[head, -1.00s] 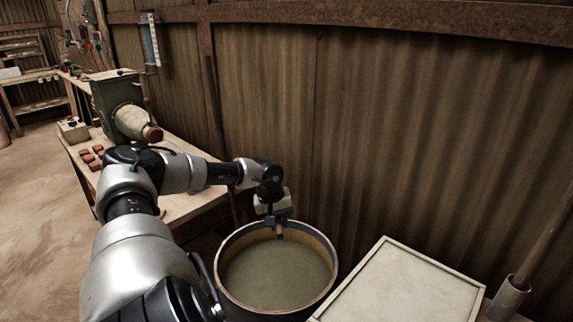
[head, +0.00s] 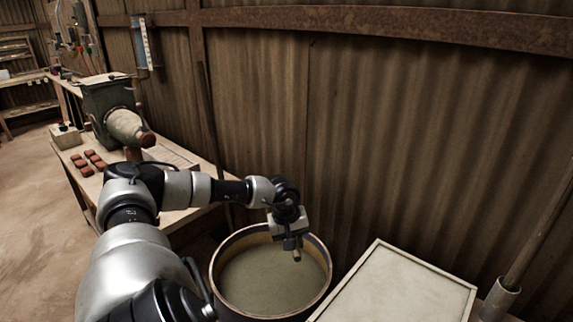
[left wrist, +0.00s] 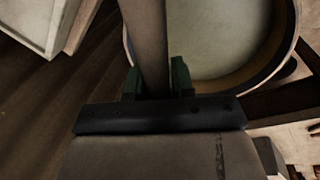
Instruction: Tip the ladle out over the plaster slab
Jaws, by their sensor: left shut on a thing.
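My left gripper (head: 292,243) is above the back right rim of a round drum (head: 222,256) of grey-green slip. It is shut on a ladle handle, whose short pale end (head: 297,256) shows under the jaws. In the left wrist view the handle (left wrist: 147,35) runs up between the green fingertips and out of the top of the picture. The ladle's bowl is not seen, so I cannot tell what it holds. The plaster slab (head: 400,285), pale and framed, lies to the right of the drum, apart from the gripper. My right gripper is not in view.
A corrugated wall (head: 420,130) stands close behind the drum and slab. A pole in a pale sleeve (head: 499,298) leans right of the slab. On the left, a bench holds a green press machine (head: 108,103) and several red-brown tiles (head: 88,160).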

